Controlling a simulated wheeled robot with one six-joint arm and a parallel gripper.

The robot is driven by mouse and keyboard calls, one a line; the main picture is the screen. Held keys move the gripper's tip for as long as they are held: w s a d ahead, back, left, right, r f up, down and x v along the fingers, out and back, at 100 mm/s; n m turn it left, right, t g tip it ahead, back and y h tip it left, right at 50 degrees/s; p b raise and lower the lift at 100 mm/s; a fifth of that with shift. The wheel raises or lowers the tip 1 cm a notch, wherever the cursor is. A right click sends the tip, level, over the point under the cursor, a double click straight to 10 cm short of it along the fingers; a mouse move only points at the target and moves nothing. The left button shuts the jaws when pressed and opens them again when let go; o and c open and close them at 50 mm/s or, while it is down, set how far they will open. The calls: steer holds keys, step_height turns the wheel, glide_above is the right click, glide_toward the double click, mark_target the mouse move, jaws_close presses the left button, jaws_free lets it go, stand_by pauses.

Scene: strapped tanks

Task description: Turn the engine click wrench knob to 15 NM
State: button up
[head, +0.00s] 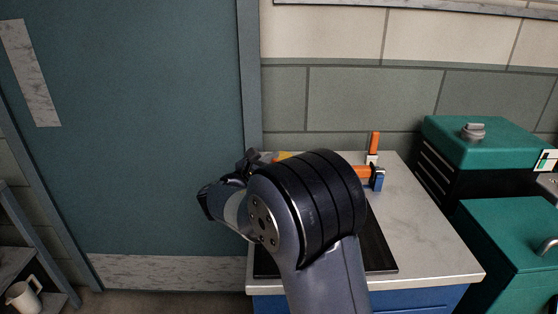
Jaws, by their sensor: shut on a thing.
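My gripper (253,161) shows only in part, as a small dark shape at the back left of the worktop, behind my arm. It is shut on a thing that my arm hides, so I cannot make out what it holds. I cannot make out the click wrench, its knob or any number on a scale. A bit of something yellow (284,155) shows just right of the gripper, and I cannot tell what it belongs to.
An orange upright handle (375,142) and a blue-ended orange tool (377,183) are at the back of the grey worktop (425,235). A black mat (378,256) lies under my arm. Green-lidded boxes (490,140) stand right. A teal door (130,130) is left.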

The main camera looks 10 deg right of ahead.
steer(key=o, duration=1)
steer(key=p+v, duration=0.1)
steer(key=v, duration=0.9)
steer(key=shift+s+a, duration=0.25)
steer(key=shift+a, duration=0.05)
steer(key=b+x, duration=0.1)
steer(key=x, duration=0.9)
steer(key=shift+w+d, duration=0.25)
steer(key=shift+d, duration=0.05)
